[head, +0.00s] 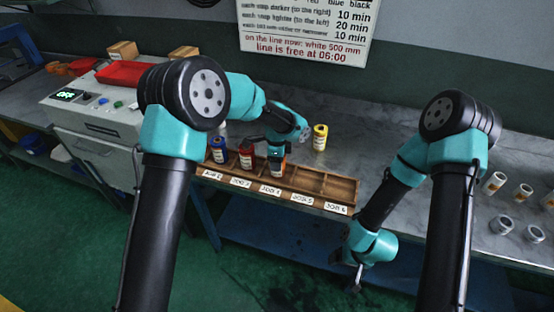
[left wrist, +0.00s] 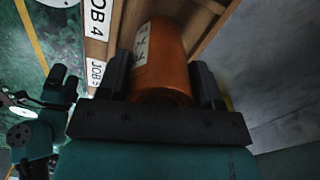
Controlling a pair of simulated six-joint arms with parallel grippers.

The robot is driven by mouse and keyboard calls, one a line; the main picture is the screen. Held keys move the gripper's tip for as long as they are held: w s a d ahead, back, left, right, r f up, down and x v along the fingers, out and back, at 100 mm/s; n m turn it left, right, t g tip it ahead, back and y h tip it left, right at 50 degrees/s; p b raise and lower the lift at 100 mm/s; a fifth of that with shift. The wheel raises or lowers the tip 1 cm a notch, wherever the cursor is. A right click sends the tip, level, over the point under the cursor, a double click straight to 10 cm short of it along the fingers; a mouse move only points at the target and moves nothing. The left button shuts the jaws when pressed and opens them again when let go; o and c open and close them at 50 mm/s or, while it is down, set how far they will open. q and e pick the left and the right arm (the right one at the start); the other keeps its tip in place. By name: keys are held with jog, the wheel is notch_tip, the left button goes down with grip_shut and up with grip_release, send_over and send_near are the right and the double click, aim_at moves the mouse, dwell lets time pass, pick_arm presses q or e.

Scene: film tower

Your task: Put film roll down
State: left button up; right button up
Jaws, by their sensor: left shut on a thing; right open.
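My left gripper (head: 277,150) is shut on an orange film roll (left wrist: 165,55) with a white label. In the left wrist view the roll sits between both fingers. In the head view the orange roll (head: 277,169) is upright at the wooden rack (head: 345,191), in the middle part, right of the red roll (head: 247,158). I cannot tell whether its base touches the rack floor. The left wrist view shows the JOB 4 label (left wrist: 97,18) and the JOB 5 label (left wrist: 95,72) beside it. My right gripper (head: 357,279) is open and empty, below the bench's front edge.
A blue roll (head: 217,150) stands in the rack's left end. A yellow roll (head: 320,137) stands on the bench (head: 385,140) behind the rack. The rack's right compartments look empty. A grey machine (head: 95,115) with a red tray (head: 125,74) is at left; several small rolls stand at far right.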

pick_arm(q)
jog(key=o, duration=1)
jog(key=shift+f, duration=0.1)
notch_tip(320, 180, up, 12)
jog(key=shift+r, duration=0.15)
dwell(0.5)
